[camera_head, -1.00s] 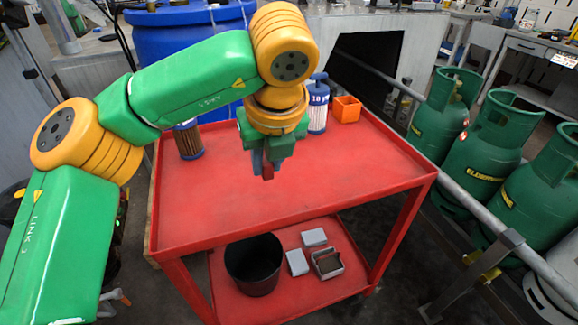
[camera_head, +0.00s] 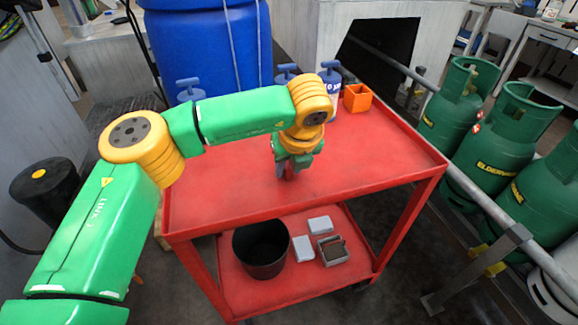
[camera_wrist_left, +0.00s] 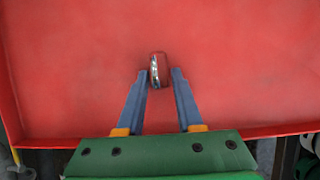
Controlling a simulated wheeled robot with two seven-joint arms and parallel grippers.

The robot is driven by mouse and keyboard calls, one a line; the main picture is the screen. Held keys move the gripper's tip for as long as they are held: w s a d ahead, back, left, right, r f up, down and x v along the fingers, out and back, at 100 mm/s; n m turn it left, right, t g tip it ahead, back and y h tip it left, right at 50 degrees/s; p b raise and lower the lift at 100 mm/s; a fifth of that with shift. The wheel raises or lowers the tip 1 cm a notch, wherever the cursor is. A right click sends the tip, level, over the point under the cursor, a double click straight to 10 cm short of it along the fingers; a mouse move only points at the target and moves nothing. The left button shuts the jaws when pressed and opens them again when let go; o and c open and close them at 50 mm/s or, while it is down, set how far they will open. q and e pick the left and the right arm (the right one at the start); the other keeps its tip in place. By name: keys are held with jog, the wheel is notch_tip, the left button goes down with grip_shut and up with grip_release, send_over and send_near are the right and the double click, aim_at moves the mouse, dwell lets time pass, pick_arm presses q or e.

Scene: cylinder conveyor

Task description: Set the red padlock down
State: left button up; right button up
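The red padlock (camera_wrist_left: 158,71) shows in the left wrist view as a small dark red body with a shiny metal strip along its left side. It is between the tips of my left gripper (camera_wrist_left: 160,73), with a narrow gap visible on each side. The gripper looks open around it. The padlock appears to rest on the red cart top (camera_wrist_left: 80,60). In the head view my left gripper (camera_head: 284,171) points down low over the cart top (camera_head: 360,155), and its fingers and arm mostly hide the padlock. My right gripper is not in view.
Blue-capped cylinders (camera_head: 329,90) and an orange box (camera_head: 357,98) stand at the cart's back. The cart has a raised rim. Its lower shelf holds a black bin (camera_head: 262,250) and grey boxes (camera_head: 304,247). Green gas bottles (camera_head: 490,145) stand right. The cart's front and right are clear.

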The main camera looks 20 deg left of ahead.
pick_arm(q)
jog(key=shift+o, duration=0.9)
jog(key=shift+r, duration=0.1)
jog(key=shift+r+p, duration=0.3)
jog(key=shift+r, duration=0.05)
jog(key=v, duration=1.1)
jog(key=shift+s+r, duration=0.15)
jog(key=shift+r, duration=0.05)
jog(key=shift+d, duration=0.15)
